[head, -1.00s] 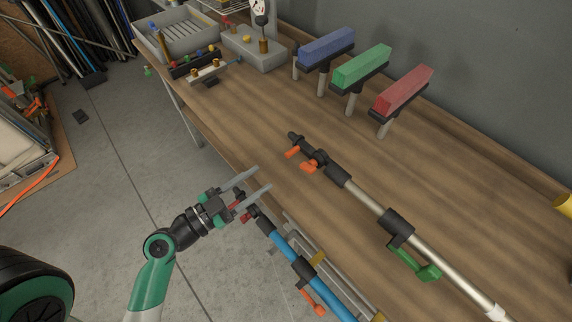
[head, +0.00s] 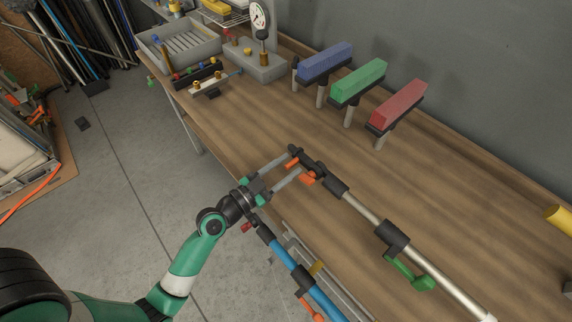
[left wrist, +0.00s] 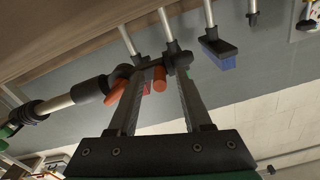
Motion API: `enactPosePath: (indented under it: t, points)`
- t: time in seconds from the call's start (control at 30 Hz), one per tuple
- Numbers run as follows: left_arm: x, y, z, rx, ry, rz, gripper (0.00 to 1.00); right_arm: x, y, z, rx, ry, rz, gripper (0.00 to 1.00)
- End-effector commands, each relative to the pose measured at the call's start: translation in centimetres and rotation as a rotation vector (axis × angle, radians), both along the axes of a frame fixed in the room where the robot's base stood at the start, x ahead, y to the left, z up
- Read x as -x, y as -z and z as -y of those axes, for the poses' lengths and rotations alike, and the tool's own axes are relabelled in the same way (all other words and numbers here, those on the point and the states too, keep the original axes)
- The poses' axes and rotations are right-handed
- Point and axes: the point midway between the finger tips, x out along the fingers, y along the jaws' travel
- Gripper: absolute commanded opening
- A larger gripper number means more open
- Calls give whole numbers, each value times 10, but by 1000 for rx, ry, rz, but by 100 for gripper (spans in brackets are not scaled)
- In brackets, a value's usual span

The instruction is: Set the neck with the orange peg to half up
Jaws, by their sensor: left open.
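The pole (head: 363,212) lies across the table, with a black jointed neck (head: 312,165) at its far-left end. Two orange pegs show there, one (head: 293,163) near the tip and one (head: 307,178) nearer the pole. My left gripper (head: 294,164) is open, its two fingers reaching to the neck from the front left. In the left wrist view, an orange peg (left wrist: 159,78) appears between the fingers, with another orange piece (left wrist: 116,91) outside the left finger. Whether the fingers touch the neck I cannot tell. My right gripper is not in view.
A green lever (head: 408,272) sits farther along the metal pole. Blue, green and red blocks (head: 358,82) stand on posts behind. The wood between is clear.

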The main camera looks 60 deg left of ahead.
Motion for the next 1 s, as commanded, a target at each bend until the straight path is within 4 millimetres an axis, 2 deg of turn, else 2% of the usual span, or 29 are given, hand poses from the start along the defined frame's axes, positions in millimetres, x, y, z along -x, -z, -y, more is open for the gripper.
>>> enactPosePath:
  t: [0.2, 0.5, 1.0]
  points:
    - [-1, 0, 0, 0, 0, -1, 49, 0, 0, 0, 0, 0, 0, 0]
    - [0, 0, 0, 0, 1, -1, 0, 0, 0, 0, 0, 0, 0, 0]
    - [0, 0, 0, 0, 1, -1, 0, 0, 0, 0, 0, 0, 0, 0]
